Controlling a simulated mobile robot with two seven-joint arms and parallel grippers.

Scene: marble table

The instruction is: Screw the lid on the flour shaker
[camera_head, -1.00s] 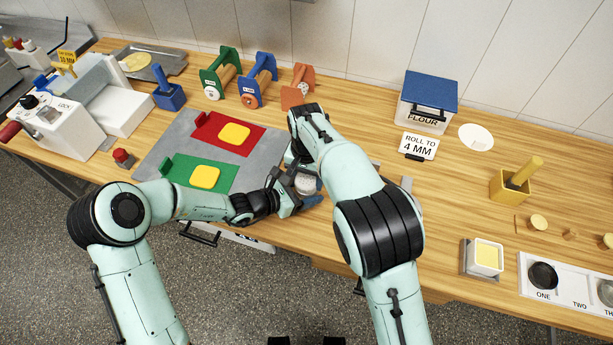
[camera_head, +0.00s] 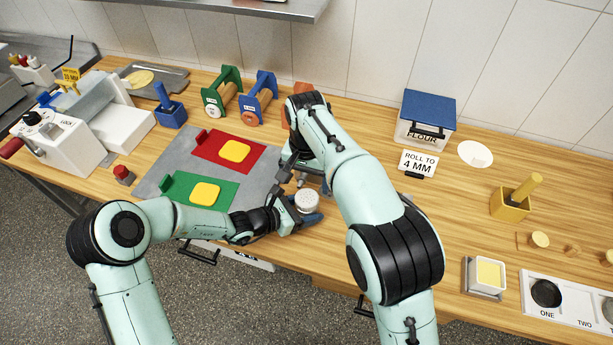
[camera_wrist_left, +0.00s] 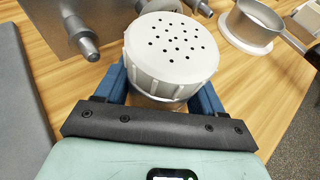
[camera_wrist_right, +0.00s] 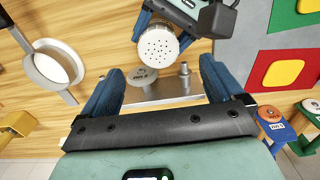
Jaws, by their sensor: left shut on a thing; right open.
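The flour shaker shows a white lid with several small dark holes on top (camera_head: 307,201); it also shows in the left wrist view (camera_wrist_left: 172,48) and the right wrist view (camera_wrist_right: 158,46). In the head view my right arm partly hides that gripper.
A grey metal bracket with pegs (camera_wrist_right: 170,92) stands close to the shaker. The grey mat with red and green boards (camera_head: 228,172) is to the left. The flour box (camera_head: 425,118) stands at the back right.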

